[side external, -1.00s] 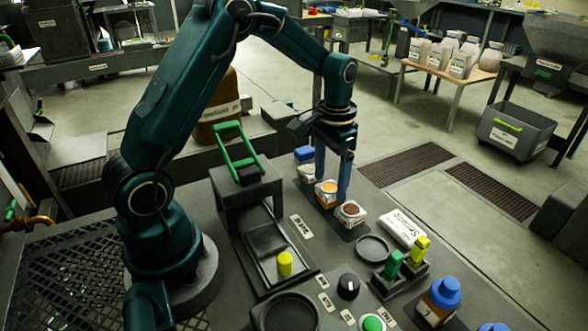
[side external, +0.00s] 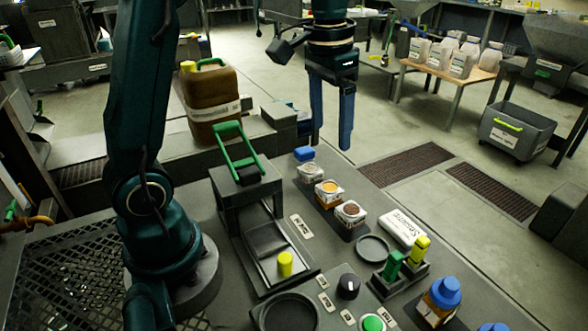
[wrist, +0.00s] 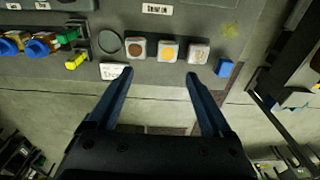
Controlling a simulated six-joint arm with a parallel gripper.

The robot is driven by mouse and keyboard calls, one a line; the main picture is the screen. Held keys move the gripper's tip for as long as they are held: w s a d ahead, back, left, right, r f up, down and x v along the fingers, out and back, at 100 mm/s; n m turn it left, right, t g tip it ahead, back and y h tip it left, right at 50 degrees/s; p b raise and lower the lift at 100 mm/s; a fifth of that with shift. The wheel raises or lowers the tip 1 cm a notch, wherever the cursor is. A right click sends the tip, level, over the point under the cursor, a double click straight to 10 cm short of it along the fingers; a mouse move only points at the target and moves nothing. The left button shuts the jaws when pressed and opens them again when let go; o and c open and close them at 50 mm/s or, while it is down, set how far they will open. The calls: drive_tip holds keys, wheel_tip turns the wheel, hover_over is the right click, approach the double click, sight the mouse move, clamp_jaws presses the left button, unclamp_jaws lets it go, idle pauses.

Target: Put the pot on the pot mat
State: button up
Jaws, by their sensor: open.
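Three small white pots stand in a row on the bench: one with brown contents (side external: 350,212), one with yellow-orange contents (side external: 327,191) and one with pale contents (side external: 308,172). They also show in the wrist view as brown (wrist: 137,48), yellow (wrist: 168,51) and pale (wrist: 198,53). A flat round dark disc (side external: 372,248), which looks like the pot mat, lies beside the brown pot and is bare; it also shows in the wrist view (wrist: 109,42). My gripper (side external: 331,146) is open and empty, raised above and beyond the row, its fingers (wrist: 158,75) apart.
A white labelled packet (side external: 402,228) and a holder with green (side external: 393,264) and yellow (side external: 420,249) pieces stand near the disc. A blue block (side external: 304,153) sits past the pale pot. Blue-capped jars (side external: 440,300) stand at front right. A green-handled press (side external: 240,165) stands left.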

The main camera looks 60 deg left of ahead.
drive_tip(key=s+d+f+t, duration=0.2)
drive_tip(key=s+d+t, duration=0.2)
drive_tip(key=s, duration=0.9)
drive_tip(key=shift+s+d, duration=0.25)
drive_tip(key=shift+d, duration=0.7)
